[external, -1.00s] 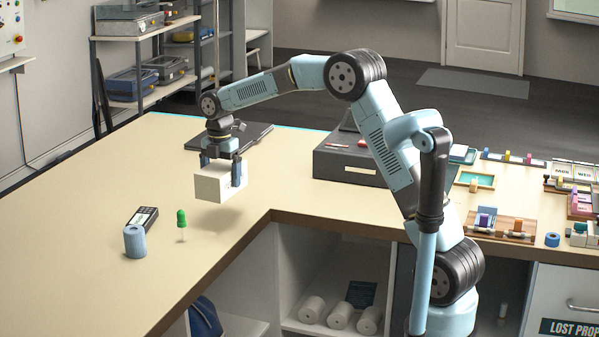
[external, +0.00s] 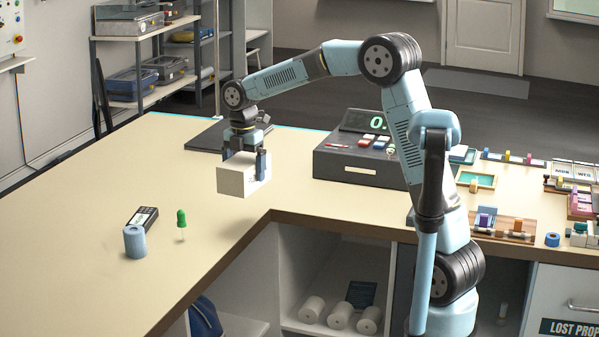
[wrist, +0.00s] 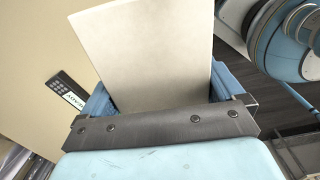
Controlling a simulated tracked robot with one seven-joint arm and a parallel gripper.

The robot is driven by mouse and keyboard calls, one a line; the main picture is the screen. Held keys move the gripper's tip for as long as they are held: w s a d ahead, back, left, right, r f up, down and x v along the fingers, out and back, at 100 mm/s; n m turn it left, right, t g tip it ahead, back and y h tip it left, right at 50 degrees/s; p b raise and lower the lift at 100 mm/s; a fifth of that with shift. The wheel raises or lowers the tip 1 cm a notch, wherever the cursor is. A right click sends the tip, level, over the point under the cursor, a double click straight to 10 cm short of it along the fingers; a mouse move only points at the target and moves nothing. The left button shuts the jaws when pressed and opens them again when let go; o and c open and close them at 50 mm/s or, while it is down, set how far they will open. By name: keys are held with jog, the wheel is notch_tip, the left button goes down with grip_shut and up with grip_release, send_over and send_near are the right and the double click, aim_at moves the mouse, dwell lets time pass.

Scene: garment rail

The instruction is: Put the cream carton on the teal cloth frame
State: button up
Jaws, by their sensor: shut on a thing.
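The cream carton (external: 240,180) is a pale box held above the counter near its inner corner. My gripper (external: 245,163) is shut on it, with a blue finger on each side. In the wrist view the carton (wrist: 150,50) fills the space between the fingers and hides much of what lies beyond. The teal cloth frame (external: 476,180) is probably the small tray with a wooden rim and teal inside, on the right part of the counter, well to the right of my gripper.
A dark cash register (external: 350,165) stands between the carton and the frame. Brown racks with coloured pieces (external: 500,226) lie in front of the frame. A green-topped pin (external: 181,222), a blue roll (external: 135,242) and a dark keypad device (external: 143,217) are at left.

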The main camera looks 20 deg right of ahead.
jog(key=w+d+r+m, duration=0.1)
jog(key=d+m, duration=0.3)
jog(key=d, duration=1.5)
jog(key=w+d+r+m, duration=0.15)
jog(key=d+m, duration=0.25)
jog(key=d, duration=1.5)
jog(key=s+d+m, duration=0.5)
jog(key=s+d, duration=0.5)
jog(key=d, duration=0.5)
jog(key=s+d+m, duration=0.4)
jog(key=s+d, duration=0.5)
jog(key=d, duration=0.5)
send_near(474, 181)
jog(key=shift+s+a, duration=0.35)
jog(key=shift+s, duration=0.15)
jog(key=shift+w+d+f, duration=0.2)
jog(key=shift+w+f, duration=0.05)
jog(key=shift+f, duration=0.2)
jog(key=shift+w+d+f, duration=0.15)
jog(key=shift+w+f, duration=0.1)
jog(key=shift+f, duration=0.15)
notch_tip(474, 181, down, 3)
jog(key=shift+r, duration=0.1)
